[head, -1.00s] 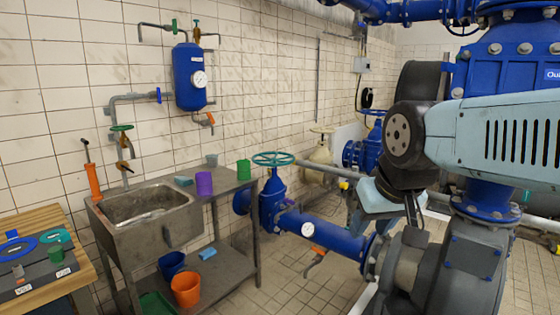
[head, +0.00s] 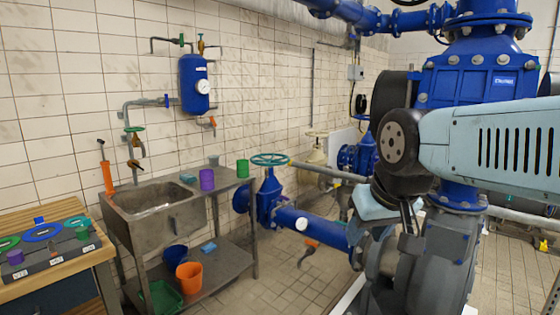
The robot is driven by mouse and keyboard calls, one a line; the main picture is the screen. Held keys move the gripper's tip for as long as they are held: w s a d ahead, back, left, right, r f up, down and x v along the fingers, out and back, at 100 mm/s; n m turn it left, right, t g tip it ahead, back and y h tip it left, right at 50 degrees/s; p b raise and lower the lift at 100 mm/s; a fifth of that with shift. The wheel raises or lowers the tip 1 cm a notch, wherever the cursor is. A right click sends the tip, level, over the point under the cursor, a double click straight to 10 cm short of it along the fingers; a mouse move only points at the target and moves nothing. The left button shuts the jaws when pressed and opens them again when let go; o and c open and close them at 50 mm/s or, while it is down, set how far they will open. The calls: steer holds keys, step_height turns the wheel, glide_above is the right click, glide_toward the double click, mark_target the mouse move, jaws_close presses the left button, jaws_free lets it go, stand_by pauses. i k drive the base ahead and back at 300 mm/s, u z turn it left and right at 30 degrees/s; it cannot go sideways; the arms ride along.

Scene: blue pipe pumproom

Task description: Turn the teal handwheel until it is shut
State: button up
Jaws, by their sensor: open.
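The teal handwheel (head: 271,160) sits level on top of a blue valve (head: 270,195) in the middle of the head view, right of the steel sink table. The valve joins a blue pipe that runs down to the right. My gripper (head: 409,238) hangs below my arm at right of centre, in front of the grey pump casing. It is well to the right of the handwheel and apart from it. It is open and small in the picture, with its fingers hard to make out against the dark machinery. Nothing shows in its grasp.
The sink table (head: 160,215) holds a purple cup (head: 207,179) and a green cup (head: 242,168). An orange bucket (head: 189,275) stands on its lower shelf. A wooden bench (head: 85,255) is at left. Large blue pipework stands at right.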

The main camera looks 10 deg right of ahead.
mark_target(270, 160)
steer(key=u, duration=0.35)
steer(key=i, duration=2.4)
steer(key=z, duration=0.6)
steer(key=i, duration=0.7)
steer(key=z, duration=0.25)
